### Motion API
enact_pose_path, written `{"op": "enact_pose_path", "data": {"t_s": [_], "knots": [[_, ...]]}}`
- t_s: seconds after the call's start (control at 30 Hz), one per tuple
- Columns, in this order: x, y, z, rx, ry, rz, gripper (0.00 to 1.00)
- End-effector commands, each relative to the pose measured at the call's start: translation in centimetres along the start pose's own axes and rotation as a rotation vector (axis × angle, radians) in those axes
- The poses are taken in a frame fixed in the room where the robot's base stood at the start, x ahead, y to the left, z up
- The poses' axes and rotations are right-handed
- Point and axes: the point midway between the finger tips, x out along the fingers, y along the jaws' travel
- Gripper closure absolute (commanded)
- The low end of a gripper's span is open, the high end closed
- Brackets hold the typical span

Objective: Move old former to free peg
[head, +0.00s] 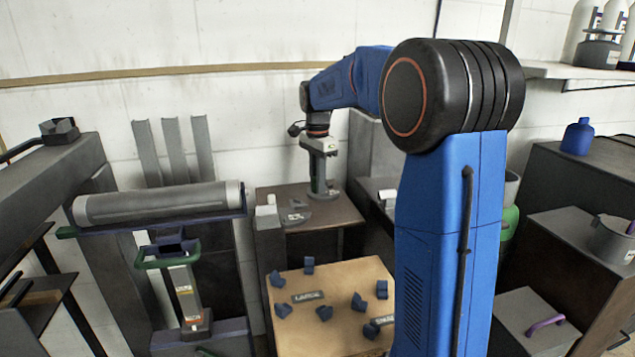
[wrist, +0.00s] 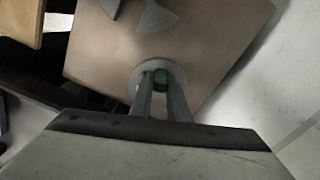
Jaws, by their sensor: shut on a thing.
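My gripper (head: 320,180) reaches down over the brown-topped stand at the back centre. In the wrist view its two grey fingers (wrist: 160,88) are shut on a small green grip (wrist: 160,76). The grip stands at the middle of a pale round disc (wrist: 177,70), which I take to be part of the old former. The disc is at the board's edge and seems to rest on it; the fingers hide part of it. Grey fan-shaped plates (head: 295,216) lie flat beside it, also in the wrist view (wrist: 157,14). I cannot make out a free peg.
A light wooden board (head: 345,290) in front carries several blue blocks and dark labels. A grey roller (head: 160,203) lies on a blue-ended cradle at left. Grey cabinets (head: 575,275) stand at right. A blue bottle (head: 577,137) stands at the back right.

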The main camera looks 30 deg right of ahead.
Motion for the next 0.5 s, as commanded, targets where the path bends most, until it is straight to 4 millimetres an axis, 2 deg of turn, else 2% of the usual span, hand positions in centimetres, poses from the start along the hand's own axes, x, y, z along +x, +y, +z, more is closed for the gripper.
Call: {"op": "enact_pose_path", "data": {"t_s": [0.07,0.1,0.2,0.5], "knots": [[0.01,-0.01,0.0,0.0,0.0,-0.001,1.0],[0.03,-0.01,0.0,0.0,0.0,-0.001,0.82],[0.04,-0.01,0.0,0.0,0.0,-0.001,0.63],[0.02,0.0,0.0,0.0,0.0,0.001,0.63]]}}
